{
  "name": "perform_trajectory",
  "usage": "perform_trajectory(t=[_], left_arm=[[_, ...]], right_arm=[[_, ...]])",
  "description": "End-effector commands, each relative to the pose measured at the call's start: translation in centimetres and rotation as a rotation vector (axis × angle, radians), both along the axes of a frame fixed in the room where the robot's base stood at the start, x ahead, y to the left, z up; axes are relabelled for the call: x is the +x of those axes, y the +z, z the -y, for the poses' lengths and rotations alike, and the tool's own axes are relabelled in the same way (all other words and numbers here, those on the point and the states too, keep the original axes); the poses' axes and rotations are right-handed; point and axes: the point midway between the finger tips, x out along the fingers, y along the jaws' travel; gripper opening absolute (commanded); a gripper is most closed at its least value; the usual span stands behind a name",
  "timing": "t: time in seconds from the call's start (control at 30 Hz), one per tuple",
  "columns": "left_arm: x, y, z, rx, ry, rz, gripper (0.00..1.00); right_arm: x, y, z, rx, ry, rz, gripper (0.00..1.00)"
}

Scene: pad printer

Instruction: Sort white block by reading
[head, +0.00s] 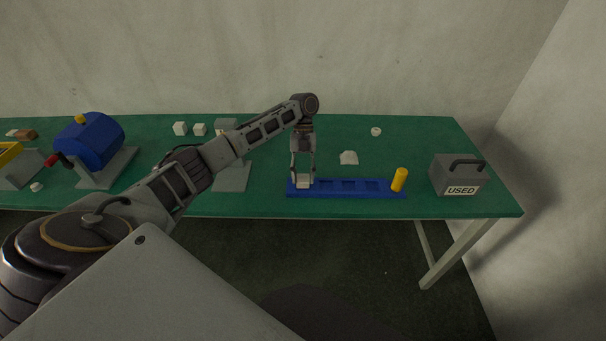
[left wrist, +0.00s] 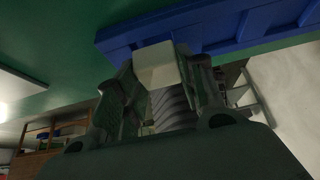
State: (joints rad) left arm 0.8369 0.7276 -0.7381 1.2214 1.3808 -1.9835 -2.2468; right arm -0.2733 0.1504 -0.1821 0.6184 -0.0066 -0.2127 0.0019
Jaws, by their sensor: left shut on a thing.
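My left gripper (head: 303,174) points down over the left end of the blue slotted tray (head: 345,190). It is shut on a white block (head: 303,182), which is at the tray's leftmost slot. In the left wrist view the white block (left wrist: 156,64) sits between the fingers, beside the blue tray (left wrist: 215,28). I cannot tell whether the block touches the slot floor. Two more white blocks, a left one (head: 180,128) and a right one (head: 200,129), stand at the back of the table. The right gripper is not in view.
A yellow cylinder (head: 400,179) stands at the tray's right end. A grey box marked USED (head: 458,176) is farther right. A white lump (head: 348,158) and small white ring (head: 376,131) lie behind the tray. A blue machine (head: 92,142) and grey stand (head: 233,179) are left.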

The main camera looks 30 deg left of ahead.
Motion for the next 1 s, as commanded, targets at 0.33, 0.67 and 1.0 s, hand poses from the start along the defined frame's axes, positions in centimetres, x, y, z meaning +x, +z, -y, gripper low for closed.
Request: perform_trajectory(t=[0.33,0.67,1.0], left_arm=[[0.0,-0.4,0.0,0.000,0.000,0.000,0.11],[0.0,-0.8,0.0,0.000,0.000,0.000,0.11],[0.0,-1.2,0.0,-0.001,0.000,0.000,0.42]], right_arm=[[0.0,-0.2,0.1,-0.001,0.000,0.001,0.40],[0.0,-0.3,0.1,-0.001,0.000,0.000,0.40],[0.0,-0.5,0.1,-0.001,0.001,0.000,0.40]])
